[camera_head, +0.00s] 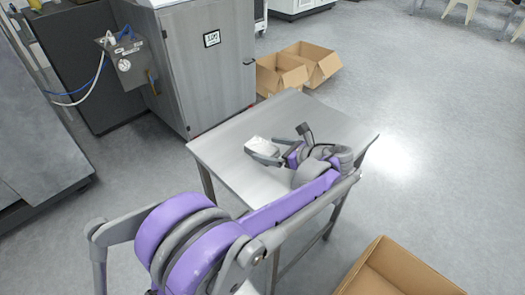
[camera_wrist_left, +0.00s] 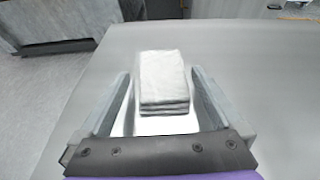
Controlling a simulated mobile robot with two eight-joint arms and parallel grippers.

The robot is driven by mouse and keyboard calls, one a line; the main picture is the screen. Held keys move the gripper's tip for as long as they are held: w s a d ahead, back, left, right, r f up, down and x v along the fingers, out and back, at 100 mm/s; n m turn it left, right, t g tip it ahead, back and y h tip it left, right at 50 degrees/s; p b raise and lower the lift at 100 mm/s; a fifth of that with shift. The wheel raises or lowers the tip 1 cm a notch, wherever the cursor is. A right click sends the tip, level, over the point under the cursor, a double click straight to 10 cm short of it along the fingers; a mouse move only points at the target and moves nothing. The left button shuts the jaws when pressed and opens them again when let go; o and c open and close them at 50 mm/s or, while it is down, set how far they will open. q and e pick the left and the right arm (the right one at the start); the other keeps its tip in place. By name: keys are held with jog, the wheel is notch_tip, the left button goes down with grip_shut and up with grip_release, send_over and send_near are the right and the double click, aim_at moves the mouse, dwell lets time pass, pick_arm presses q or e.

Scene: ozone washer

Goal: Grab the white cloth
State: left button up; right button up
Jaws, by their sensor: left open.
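The white cloth (camera_wrist_left: 163,80) is a folded, layered stack on the metal table (camera_head: 224,147). In the head view, the cloth (camera_head: 259,145) lies on the table's left part, just beyond my left gripper (camera_head: 275,143). In the left wrist view, my left gripper (camera_wrist_left: 160,95) is open, with one finger on each side of the cloth's near part. Gaps show between the fingers and the cloth. The far end of the cloth reaches past the fingertips. My left arm hides part of the table's front. My right gripper is not in view.
Two open cardboard boxes (camera_head: 292,70) stand on the floor behind the table. Another cardboard box (camera_head: 395,270) is at the lower right. A grey metal cabinet (camera_head: 205,70) with a small display stands at the back left. The table around the cloth is clear.

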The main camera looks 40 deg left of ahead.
aim_at(265, 148)
pick_arm(q)
jog(key=x, duration=0.4)
jog(key=shift+w+f+b, duration=0.15)
jog(key=shift+f+b, duration=0.1)
jog(key=shift+b, duration=0.05)
jog(key=shift+d, duration=0.1)
jog(key=shift+c, duration=0.3)
